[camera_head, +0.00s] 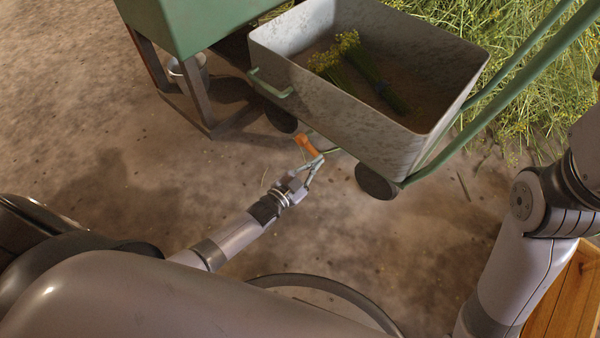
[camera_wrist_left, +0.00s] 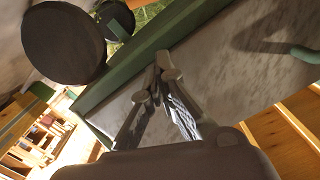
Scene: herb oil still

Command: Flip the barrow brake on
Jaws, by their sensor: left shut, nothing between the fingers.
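The barrow (camera_head: 285,70) is a grey metal tub on a green frame with dark wheels. Its brake is an orange lever (camera_head: 308,145) low on the near side, below the tub and between the wheels. My left gripper (camera_head: 312,164) is shut and empty, with its fingertips right at the lever's near end; I cannot tell whether they touch it. In the left wrist view the gripper (camera_wrist_left: 160,76) shows against the green frame (camera_wrist_left: 150,52) and the tub's grey side (camera_wrist_left: 240,65). The orange lever does not show there. My right gripper is out of view.
Bundles of yellow-flowered herbs (camera_head: 350,65) lie in the tub. A green stand (camera_head: 200,25) with dark legs is at upper left, a small bucket (camera_head: 190,68) beneath it. Cut herbs (camera_head: 520,100) heap at right. A wooden crate (camera_head: 572,295) sits lower right. Bare ground lies left.

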